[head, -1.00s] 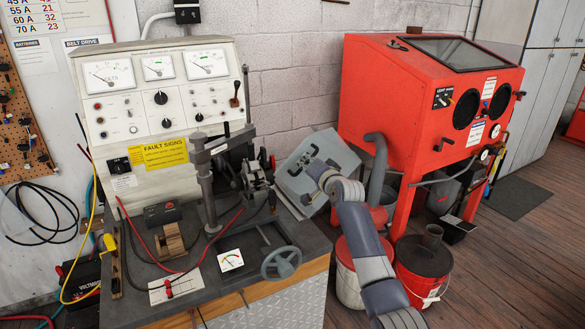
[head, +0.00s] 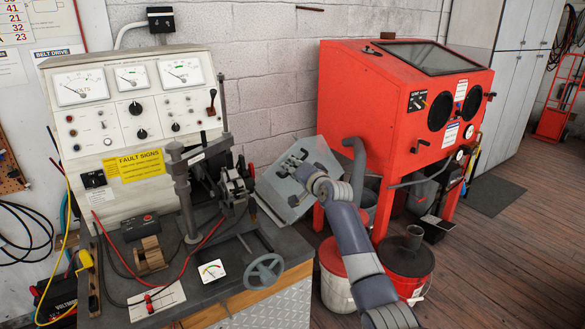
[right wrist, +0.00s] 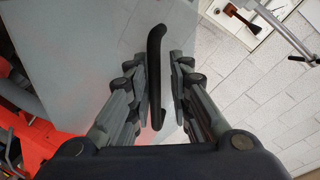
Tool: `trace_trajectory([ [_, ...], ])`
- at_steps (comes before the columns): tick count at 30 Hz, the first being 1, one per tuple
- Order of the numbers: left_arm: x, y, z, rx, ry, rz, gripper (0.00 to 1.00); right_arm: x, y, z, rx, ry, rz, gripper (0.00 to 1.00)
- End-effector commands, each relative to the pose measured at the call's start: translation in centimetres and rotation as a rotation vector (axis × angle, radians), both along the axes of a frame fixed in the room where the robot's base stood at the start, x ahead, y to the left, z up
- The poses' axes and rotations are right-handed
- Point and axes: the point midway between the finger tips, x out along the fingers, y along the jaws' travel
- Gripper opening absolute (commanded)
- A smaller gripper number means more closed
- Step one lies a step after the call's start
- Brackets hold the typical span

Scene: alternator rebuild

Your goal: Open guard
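The guard (head: 291,201) is a light grey tilted panel at the right end of the test bench. In the right wrist view the guard (right wrist: 90,50) fills the left and middle of the picture, with a dark curved handle (right wrist: 155,75) on it. My right gripper (head: 293,163) is over the guard's upper part. In the right wrist view my right gripper (right wrist: 155,75) is open, with one finger on each side of the handle and small gaps beside it. Whether the fingertips touch the guard is unclear. My left gripper is not in view.
The test bench (head: 240,248) carries gauges, a clamp post (head: 181,190), a handwheel (head: 264,272) and loose leads. A red blasting cabinet (head: 365,110) stands close behind and right of the guard. Buckets (head: 403,265) stand on the floor below. Open floor lies at right.

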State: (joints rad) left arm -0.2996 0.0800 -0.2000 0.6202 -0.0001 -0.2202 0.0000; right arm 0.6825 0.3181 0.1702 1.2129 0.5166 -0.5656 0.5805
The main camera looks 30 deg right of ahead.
Motion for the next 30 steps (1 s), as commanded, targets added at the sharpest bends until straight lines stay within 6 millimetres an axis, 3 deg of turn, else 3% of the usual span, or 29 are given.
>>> trace_trajectory([
  [11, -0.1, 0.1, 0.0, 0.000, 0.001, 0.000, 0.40, -1.2, 0.2, 0.3, 0.000, -0.003, 0.002, 0.18],
  [30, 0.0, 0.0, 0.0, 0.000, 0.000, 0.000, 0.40, -10.0, 0.7, 1.5, 0.001, -0.001, 0.000, 0.18],
])
